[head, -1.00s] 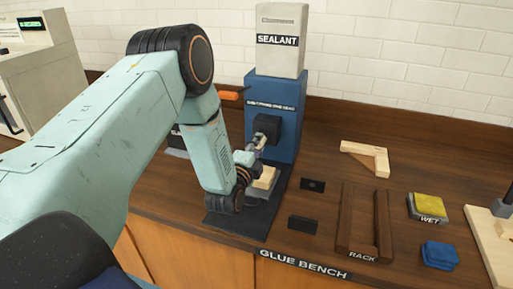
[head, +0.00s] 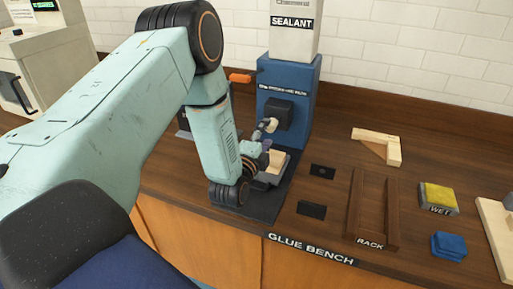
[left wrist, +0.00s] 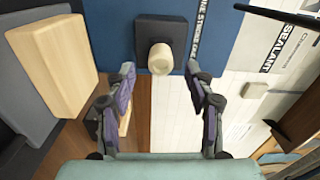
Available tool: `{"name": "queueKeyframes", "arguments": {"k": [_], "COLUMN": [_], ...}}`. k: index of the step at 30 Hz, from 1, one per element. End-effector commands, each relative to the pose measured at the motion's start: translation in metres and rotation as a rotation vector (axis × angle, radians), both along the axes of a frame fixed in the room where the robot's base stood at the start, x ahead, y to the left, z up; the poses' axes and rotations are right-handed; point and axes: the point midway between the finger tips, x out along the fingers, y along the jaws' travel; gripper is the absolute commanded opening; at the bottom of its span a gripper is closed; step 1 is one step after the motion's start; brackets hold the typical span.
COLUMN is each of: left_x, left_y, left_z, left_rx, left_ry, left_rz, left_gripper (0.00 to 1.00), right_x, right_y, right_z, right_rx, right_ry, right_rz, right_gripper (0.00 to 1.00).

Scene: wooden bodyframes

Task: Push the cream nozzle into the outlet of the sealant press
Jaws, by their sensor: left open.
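The cream nozzle (left wrist: 161,58) points out of the black outlet block (left wrist: 172,29) on the blue sealant press (head: 290,75). Its back end sits at a dark ring in the block; I cannot tell how deep it is. In the head view the nozzle (head: 271,125) shows small in front of the outlet (head: 283,113). My left gripper (left wrist: 160,76) is open, one finger on each side of the nozzle and apart from it, with nothing between the fingers. It shows partly in the head view (head: 264,146), behind my arm. My right gripper is not in view.
A pale wooden block (left wrist: 62,62) lies on the press base, below the outlet. Two small black blocks, the rack (head: 353,205), a wooden corner piece (head: 380,147), a yellow wet sponge (head: 437,197) and a blue cloth (head: 448,245) lie to the right. An orange handle (head: 240,78) is behind my arm.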

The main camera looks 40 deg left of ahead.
Motion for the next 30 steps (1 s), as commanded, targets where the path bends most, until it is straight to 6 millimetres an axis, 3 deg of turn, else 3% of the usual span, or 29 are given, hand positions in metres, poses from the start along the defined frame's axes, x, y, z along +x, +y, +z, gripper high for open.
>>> {"name": "queueKeyframes", "arguments": {"k": [6, 13, 30], "left_x": [-0.045, -0.077, -0.086], "left_y": [-0.011, -0.018, -0.021], "left_z": [-0.001, 0.000, 0.000], "left_rx": [-0.002, 0.000, 0.000], "left_ry": [0.005, 0.002, 0.000], "left_rz": [0.001, 0.000, 0.000], "left_gripper": [0.54, 0.54, 0.54], "right_x": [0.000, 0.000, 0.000], "right_y": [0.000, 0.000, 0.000], "right_z": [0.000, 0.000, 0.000], "right_rx": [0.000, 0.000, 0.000], "right_ry": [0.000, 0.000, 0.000], "right_rz": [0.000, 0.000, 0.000], "right_gripper": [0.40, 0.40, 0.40]}}
